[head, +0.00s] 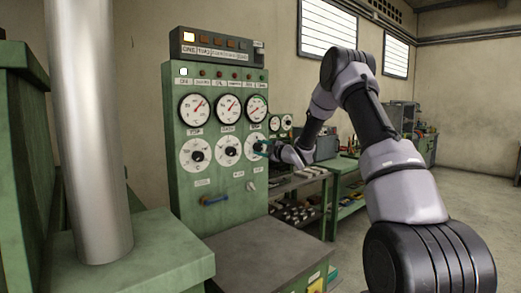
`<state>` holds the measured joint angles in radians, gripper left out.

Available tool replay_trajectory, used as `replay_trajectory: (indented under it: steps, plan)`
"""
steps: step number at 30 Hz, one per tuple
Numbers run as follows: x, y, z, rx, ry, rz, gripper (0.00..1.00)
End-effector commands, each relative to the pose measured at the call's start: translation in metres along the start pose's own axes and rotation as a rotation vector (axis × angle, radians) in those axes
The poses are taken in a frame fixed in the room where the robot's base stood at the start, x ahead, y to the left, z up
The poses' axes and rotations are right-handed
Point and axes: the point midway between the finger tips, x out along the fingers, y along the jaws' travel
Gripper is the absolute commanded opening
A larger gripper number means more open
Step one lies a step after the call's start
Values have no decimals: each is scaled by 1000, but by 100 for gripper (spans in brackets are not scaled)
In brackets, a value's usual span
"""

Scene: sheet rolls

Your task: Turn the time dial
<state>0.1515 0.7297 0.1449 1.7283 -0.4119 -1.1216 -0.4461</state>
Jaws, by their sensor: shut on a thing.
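A green control panel (219,204) stands left of centre. It has round white gauges on top and a lower row of round white dials with black knobs. The left dial (195,156) and the middle dial (228,151) are uncovered. The right dial (249,147), taken as the time dial, is partly hidden by my gripper (261,148). My gripper reaches in from the right and is shut on this dial's knob, which the fingers hide. The labels below the dials are too small to read.
A grey-topped green cabinet (250,251) stands in front. A thick metal column (88,130) rises at left. Shelves with small parts (297,208) and a green workbench (346,207) stand behind my arm.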

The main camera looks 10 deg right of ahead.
Motion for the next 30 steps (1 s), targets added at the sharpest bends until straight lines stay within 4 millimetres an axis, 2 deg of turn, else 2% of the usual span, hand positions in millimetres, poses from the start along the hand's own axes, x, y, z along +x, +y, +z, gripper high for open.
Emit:
replay_trajectory:
  steps: [9,10,12,23,26,30]
  plan:
    - [0,-1,0,0,0,-2,0]
    - [0,-1,0,0,0,-2,56]
    - [0,-1,0,0,0,-1,82]
    - [-3,0,0,1,-1,0,82]
    - [-13,0,1,1,-2,0,82]
    - [-39,0,1,1,-3,0,82]
